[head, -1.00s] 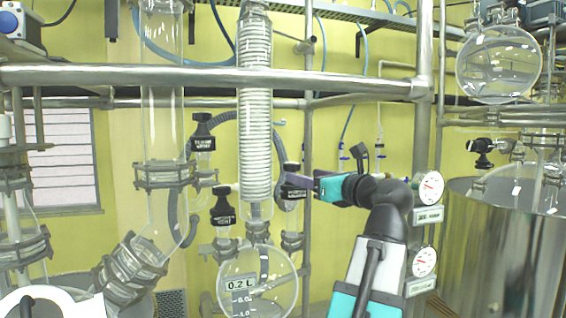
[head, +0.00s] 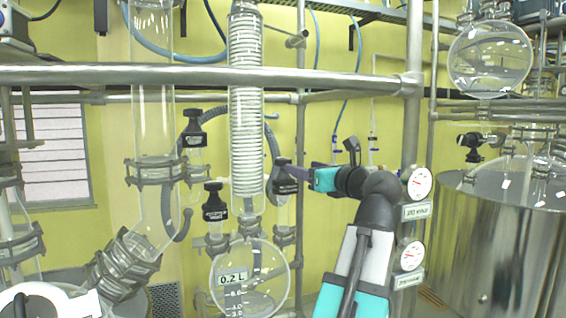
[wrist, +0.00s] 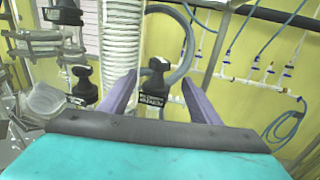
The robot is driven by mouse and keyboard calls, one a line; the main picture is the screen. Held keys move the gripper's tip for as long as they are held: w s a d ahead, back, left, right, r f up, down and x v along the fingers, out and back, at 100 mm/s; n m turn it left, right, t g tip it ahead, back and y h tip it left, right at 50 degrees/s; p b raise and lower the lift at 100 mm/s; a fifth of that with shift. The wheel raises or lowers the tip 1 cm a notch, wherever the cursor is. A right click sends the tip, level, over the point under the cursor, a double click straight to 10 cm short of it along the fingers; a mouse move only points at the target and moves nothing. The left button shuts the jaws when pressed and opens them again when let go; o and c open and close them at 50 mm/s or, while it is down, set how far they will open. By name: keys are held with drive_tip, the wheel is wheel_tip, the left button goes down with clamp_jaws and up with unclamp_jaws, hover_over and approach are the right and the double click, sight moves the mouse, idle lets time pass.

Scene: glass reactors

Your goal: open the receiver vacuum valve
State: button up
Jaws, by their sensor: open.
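A black-handled valve (head: 283,161) stands on a glass fitting to the right of the coiled condenser in the head view. It also shows in the wrist view (wrist: 155,85), upright with a white-lettered label too small to read surely. My gripper (head: 291,171) is at this valve in the head view. In the wrist view its two purple fingers (wrist: 157,80) are spread apart, one on each side of the black handle, with a visible gap on both sides. Whether the handle is fully within finger depth is unclear. The fingers hold nothing.
Two other black-handled valves, one upper (head: 193,128) and one lower (head: 214,203), stand left of the gripper. The glass condenser (head: 245,110) and round 0.2 L flask (head: 250,280) are close by. A steel rail (head: 200,75) crosses above; gauges (head: 420,184) are at right.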

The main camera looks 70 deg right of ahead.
sight(287, 159)
drive_tip(key=p+x, duration=0.3)
drive_tip(key=x, duration=0.7)
drive_tip(key=shift+r, duration=0.15)
drive_tip(key=shift+p+x, duration=0.5)
drive_tip(key=shift+x, duration=0.4)
drive_tip(key=c, duration=1.1)
drive_tip(key=shift+o, duration=0.2)
drive_tip(key=shift+a+f, duration=0.25)
drive_tip(key=shift+a, duration=0.1)
drive_tip(key=shift+o, duration=0.2)
drive_tip(key=shift+s+d+r, duration=0.1)
drive_tip(key=shift+s+d, duration=0.05)
drive_tip(key=shift+d, duration=0.05)
drive_tip(key=shift+r, duration=0.1)
drive_tip(key=shift+c, duration=0.2)
